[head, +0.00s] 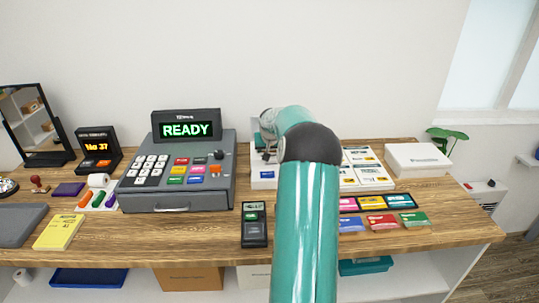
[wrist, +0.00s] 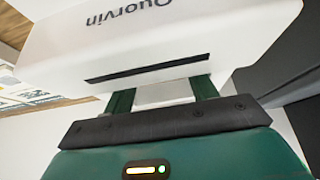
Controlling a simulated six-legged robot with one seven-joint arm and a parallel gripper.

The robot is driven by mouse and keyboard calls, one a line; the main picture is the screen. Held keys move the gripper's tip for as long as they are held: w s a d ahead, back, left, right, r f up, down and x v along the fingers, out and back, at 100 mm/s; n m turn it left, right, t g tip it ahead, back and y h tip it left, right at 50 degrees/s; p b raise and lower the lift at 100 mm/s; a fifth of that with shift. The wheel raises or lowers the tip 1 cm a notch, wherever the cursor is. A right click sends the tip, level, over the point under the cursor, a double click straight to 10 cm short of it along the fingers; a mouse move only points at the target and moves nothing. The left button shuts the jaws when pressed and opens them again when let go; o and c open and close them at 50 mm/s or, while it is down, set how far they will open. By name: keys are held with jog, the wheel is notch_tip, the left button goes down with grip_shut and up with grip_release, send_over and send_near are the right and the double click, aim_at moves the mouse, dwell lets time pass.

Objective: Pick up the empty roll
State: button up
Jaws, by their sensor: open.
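No roll that I can confirm as the empty one shows. A white roll (head: 98,181) stands on the counter left of the cash register, and another small white roll (head: 22,277) is on the lower shelf at far left; I cannot tell if either is empty. My gripper (wrist: 162,92) is open in the wrist view, its two dark green fingers apart in front of a white machine (wrist: 235,32) marked "Quorvin" with a black slot. A pale grey surface shows between the fingers; I cannot tell if it is part of the machine. In the head view my arm hides most of this area.
The grey cash register (head: 180,197) reading "READY" stands left of my arm. A card terminal (head: 255,226) lies in front. Right of my arm are coloured cards (head: 381,222), a rack of white packets (head: 366,168) and a white box (head: 418,160). A yellow pad (head: 58,231) lies at left.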

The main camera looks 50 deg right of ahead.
jog(key=c, duration=0.6)
jog(key=shift+r, duration=0.15)
